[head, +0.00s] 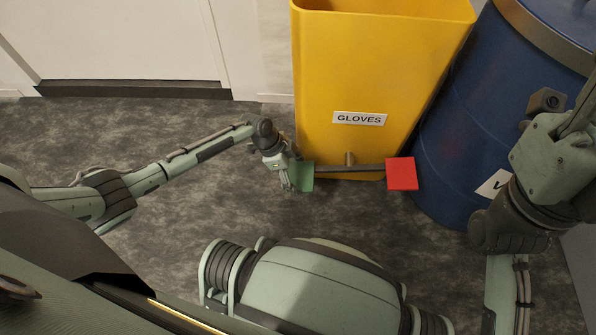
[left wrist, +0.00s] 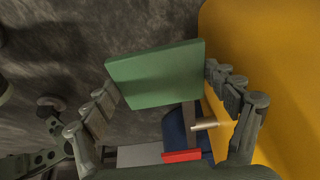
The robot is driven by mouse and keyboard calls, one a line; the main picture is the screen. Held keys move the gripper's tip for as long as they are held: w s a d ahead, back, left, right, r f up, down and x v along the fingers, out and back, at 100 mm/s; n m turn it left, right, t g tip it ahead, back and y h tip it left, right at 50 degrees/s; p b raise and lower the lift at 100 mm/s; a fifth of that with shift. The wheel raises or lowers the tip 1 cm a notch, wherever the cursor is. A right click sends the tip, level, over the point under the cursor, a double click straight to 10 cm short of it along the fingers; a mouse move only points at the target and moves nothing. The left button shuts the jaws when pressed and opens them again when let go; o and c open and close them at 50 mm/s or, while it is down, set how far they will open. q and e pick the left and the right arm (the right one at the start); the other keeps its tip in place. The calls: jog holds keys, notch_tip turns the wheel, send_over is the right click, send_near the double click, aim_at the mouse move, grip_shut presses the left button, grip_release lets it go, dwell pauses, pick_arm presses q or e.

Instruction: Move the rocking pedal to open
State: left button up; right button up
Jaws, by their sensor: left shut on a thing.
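The rocking pedal is a dark bar (head: 345,169) on a short pivot (head: 349,158) at the low front of the yellow bin (head: 385,75). It has a green pad (head: 307,178) at its left end and a red pad (head: 402,174) at its right end. In the head view the bar looks nearly level. My left gripper (head: 290,182) is shut on the green pad. In the left wrist view the green pad (left wrist: 158,75) sits between its two fingers, with the red pad (left wrist: 181,156) beyond. My right gripper is not in view.
The bin carries a GLOVES label (head: 359,118). A blue drum (head: 465,120) stands close on its right. A white door (head: 120,40) is at the back left. The grey floor (head: 150,120) to the left is clear. My right arm is at the right, before the drum.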

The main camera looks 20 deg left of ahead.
pick_arm(q)
jog(key=shift+s+a+f, duration=0.2)
jog(key=shift+a+f, duration=0.05)
jog(key=shift+a, duration=0.3)
jog(key=o, duration=1.4)
jog(key=shift+d+r, duration=0.1)
jog(key=shift+w+r, duration=0.1)
jog(key=shift+r, duration=0.2)
jog(key=v, duration=1.1)
jog(key=shift+r, duration=0.25)
